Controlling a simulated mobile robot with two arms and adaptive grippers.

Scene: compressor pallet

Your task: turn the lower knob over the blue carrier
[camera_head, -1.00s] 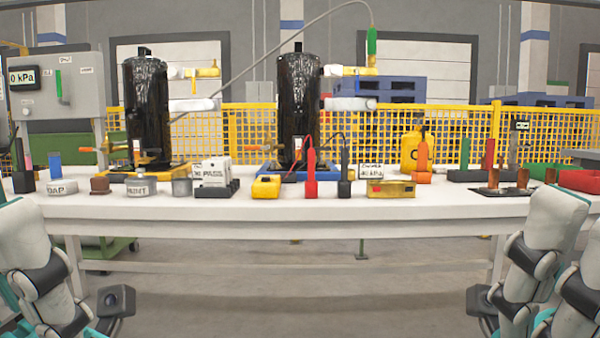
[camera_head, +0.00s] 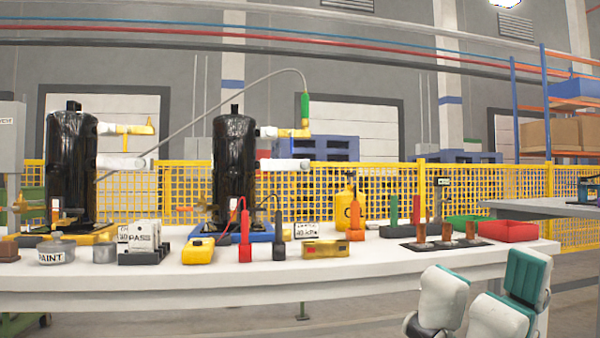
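The blue carrier (camera_head: 262,237) stands on the white table, mostly hidden behind small items. A tall black cylinder (camera_head: 234,172) stands upright on it. From its right side a yellow upper fitting (camera_head: 294,133) sticks out, with a green hose end above it. Below is a white lower stub with the lower knob (camera_head: 302,164) at its right end; its angle is too small to tell. Only pale links of my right arm show, at the lower right, in front of the table and apart from the cylinder. Neither gripper's fingers are in view.
A second black cylinder (camera_head: 71,172) stands on a yellow carrier at the left. A yellow tester (camera_head: 199,250), red probe (camera_head: 245,240), dark probe (camera_head: 279,240) and yellow box (camera_head: 325,248) line the table's front. A yellow mesh fence (camera_head: 385,190) runs behind.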

